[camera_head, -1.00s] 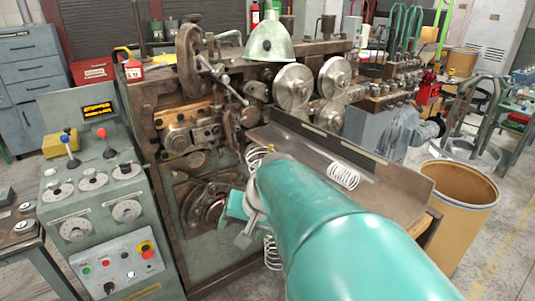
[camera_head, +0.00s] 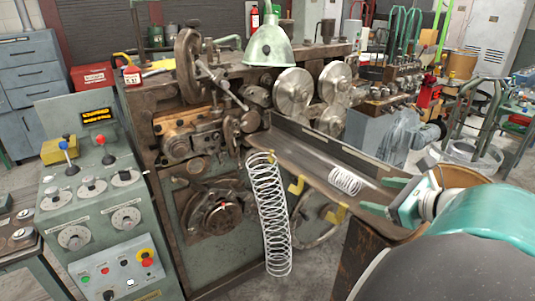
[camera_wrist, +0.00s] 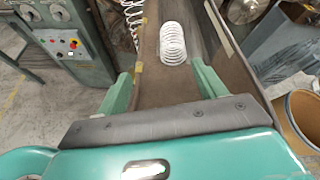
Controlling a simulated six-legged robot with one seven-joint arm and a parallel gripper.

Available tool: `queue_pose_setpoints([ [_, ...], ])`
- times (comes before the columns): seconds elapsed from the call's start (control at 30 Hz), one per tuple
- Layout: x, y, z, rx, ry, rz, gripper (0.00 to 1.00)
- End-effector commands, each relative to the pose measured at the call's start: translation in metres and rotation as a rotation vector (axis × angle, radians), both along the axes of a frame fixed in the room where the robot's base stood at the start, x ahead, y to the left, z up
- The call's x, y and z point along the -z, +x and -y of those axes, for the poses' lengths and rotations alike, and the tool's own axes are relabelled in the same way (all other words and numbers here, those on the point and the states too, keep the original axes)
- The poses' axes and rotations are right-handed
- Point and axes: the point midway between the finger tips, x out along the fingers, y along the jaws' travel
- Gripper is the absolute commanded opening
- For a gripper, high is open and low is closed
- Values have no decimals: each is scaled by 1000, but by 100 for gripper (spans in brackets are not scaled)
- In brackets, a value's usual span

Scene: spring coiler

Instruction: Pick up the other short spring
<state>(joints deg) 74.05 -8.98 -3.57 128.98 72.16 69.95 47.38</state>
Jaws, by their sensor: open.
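A short white spring (camera_head: 345,181) lies on the metal chute (camera_head: 300,158) of the coiling machine. It also shows in the wrist view (camera_wrist: 173,43), ahead of and between my fingers. A long white spring (camera_head: 269,215) hangs down from the chute's left edge; part of it shows at the top of the wrist view (camera_wrist: 134,18). My gripper (camera_head: 380,195) is open and empty at the right end of the chute, to the right of the short spring and apart from it. In the wrist view my gripper (camera_wrist: 165,88) has its two green fingers spread wide over the chute.
The coiling machine (camera_head: 225,150) stands behind the chute, with round metal rollers (camera_head: 293,89). A control panel (camera_head: 95,215) is at the left. A brown drum (camera_head: 465,178) stands right of the chute, partly hidden by my arm. The chute has a raised back wall.

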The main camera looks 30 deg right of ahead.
Motion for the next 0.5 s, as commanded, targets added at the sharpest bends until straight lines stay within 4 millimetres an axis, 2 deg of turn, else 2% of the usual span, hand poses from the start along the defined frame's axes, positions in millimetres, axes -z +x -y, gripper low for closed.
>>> queue_pose_setpoints([
  [0.07,-4,-10,12,56,51,32,70],
  [0.17,-3,-6,16,73,70,45,70],
  [0.5,21,52,15,65,68,41,70],
])
